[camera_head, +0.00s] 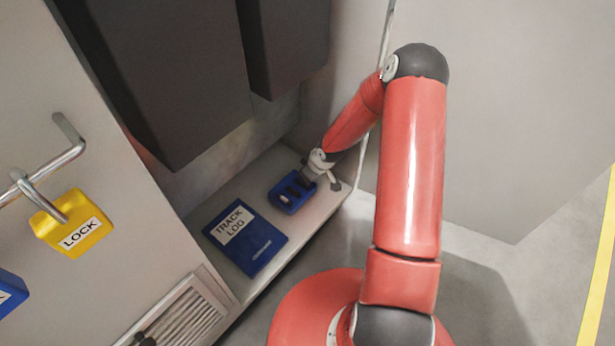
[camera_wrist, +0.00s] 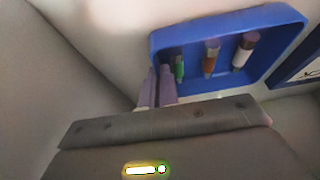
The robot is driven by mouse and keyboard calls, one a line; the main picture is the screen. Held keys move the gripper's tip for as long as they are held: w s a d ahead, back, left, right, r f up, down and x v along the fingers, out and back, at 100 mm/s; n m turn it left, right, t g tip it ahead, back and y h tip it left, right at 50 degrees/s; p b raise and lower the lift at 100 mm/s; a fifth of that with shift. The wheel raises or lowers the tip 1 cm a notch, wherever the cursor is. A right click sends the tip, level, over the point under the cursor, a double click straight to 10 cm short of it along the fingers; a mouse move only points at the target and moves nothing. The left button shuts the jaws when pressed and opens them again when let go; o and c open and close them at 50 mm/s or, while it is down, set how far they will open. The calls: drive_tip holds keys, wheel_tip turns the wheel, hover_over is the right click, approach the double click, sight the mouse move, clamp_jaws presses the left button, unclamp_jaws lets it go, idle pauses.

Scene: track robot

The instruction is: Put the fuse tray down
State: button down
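The fuse tray (camera_head: 283,203) is a small blue open tray at the far end of the shelf. In the wrist view the tray (camera_wrist: 285,20) holds a green, an orange-brown and a dark red-and-white fuse. My gripper (camera_head: 309,177) is at the tray's far right end. In the wrist view my gripper's fingers (camera_wrist: 157,76) are close together at the tray's left wall, one on each side of it, shut on it. The tray looks level at the shelf surface, but I cannot tell whether it fully rests there. The fingertips are partly hidden in the head view.
A blue TRACK LOG book (camera_head: 262,250) lies on the pale shelf (camera_head: 205,206), nearer than the tray. Dark boxes (camera_head: 190,70) hang above the shelf. A yellow LOCK padlock (camera_head: 72,222) hangs at left. Bare shelf shows between book and tray.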

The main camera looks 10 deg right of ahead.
drive_tip(key=c, duration=2.1)
unclamp_jaws()
drive_tip(key=shift+f, duration=0.15)
drive_tip(key=o, duration=0.4)
